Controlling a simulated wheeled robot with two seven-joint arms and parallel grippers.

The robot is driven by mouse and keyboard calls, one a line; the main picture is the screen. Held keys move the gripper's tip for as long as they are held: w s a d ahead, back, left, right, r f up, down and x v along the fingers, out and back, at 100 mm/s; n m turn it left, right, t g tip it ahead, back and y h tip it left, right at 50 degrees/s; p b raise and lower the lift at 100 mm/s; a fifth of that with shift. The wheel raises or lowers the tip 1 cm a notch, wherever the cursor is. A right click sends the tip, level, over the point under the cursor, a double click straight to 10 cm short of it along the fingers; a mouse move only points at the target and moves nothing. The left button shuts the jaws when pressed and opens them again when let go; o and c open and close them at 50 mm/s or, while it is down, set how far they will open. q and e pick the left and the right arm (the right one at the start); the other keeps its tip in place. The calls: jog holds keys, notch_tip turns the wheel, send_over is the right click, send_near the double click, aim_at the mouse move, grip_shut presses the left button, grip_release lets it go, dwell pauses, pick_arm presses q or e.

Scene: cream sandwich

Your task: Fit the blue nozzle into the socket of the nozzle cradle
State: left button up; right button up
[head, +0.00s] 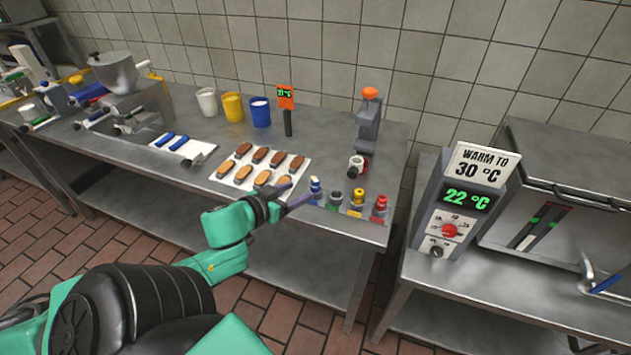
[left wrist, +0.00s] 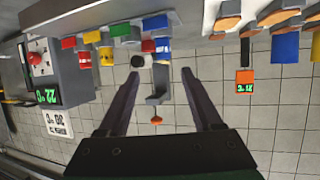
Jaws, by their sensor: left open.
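The blue nozzle (head: 316,186) stands upright at the left end of a row of coloured nozzles near the table's front edge. It also shows in the left wrist view (left wrist: 163,52), just beyond and between the fingertips. My left gripper (head: 302,193) is open and empty, its fingers pointing at the blue nozzle from the left. It also shows in the left wrist view (left wrist: 158,72). A grey stand with an orange knob (head: 368,124) and a white ring (head: 356,162) with a red part stands behind the row; I cannot tell whether it is the nozzle cradle. My right gripper is not in view.
A white tray (head: 222,180) of biscuits lies to the left. An orange-topped thermometer (head: 286,100) and cups stand behind. A warmer (head: 455,205) is at right.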

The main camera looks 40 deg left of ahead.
aim_at(313, 183)
pick_arm(q)
jog(key=b+x, duration=0.1)
jog(key=x, duration=0.8)
jog(key=shift+w+a+f, duration=0.1)
jog(key=shift+a+f, duration=0.1)
jog(key=shift+f, duration=0.05)
jog(key=x, duration=0.4)
jog(key=shift+w+a+f, duration=0.1)
jog(key=shift+f, duration=0.15)
jog(key=shift+c, duration=1.2)
grip_shut()
